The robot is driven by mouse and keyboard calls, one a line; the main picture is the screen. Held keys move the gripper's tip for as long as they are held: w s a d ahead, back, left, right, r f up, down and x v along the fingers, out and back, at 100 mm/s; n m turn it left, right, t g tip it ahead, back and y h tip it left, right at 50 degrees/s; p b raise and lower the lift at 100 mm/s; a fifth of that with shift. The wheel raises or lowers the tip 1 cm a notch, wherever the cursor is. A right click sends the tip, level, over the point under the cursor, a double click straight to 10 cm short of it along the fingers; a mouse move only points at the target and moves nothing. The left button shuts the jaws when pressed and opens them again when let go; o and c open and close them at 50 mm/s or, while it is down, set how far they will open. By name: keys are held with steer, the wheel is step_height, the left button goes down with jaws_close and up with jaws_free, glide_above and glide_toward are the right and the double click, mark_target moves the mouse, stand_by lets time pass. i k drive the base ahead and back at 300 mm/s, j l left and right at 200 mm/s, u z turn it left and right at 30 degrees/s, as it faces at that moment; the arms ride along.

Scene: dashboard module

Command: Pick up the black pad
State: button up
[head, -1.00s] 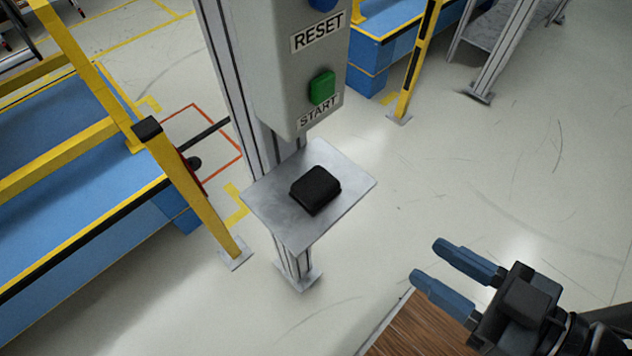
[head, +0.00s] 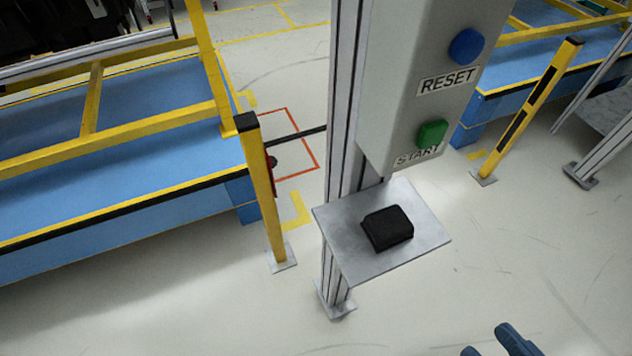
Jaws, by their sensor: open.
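The black pad (head: 388,228) is a small dark block with rounded edges. It lies flat on a square grey metal shelf (head: 372,264) fixed to an aluminium post. My gripper (head: 492,346) shows only as blue fingertips at the bottom edge, right of centre. The fingers are apart with nothing seen between them. The gripper is below and to the right of the pad in the picture, clear of the shelf. The rest of my gripper is out of the frame.
The post (head: 344,130) carries a grey control box (head: 408,90) with a blue RESET button (head: 466,46) and a green START button (head: 432,133) above the shelf. A yellow bollard (head: 262,195) and blue platform (head: 120,170) stand left. Floor right of the shelf is open.

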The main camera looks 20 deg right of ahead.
mark_target(385, 228)
steer(key=j+z, duration=0.2)
steer(key=j, duration=0.25)
steer(key=k+j+z, duration=0.15)
steer(key=j, duration=0.3)
steer(key=j+z, duration=0.2)
steer(key=j, duration=0.3)
steer(key=i+j+z, duration=0.1)
steer(key=j, duration=0.25)
steer(key=i+j, duration=0.2)
steer(key=j, duration=0.15)
steer(key=l+z, duration=0.05)
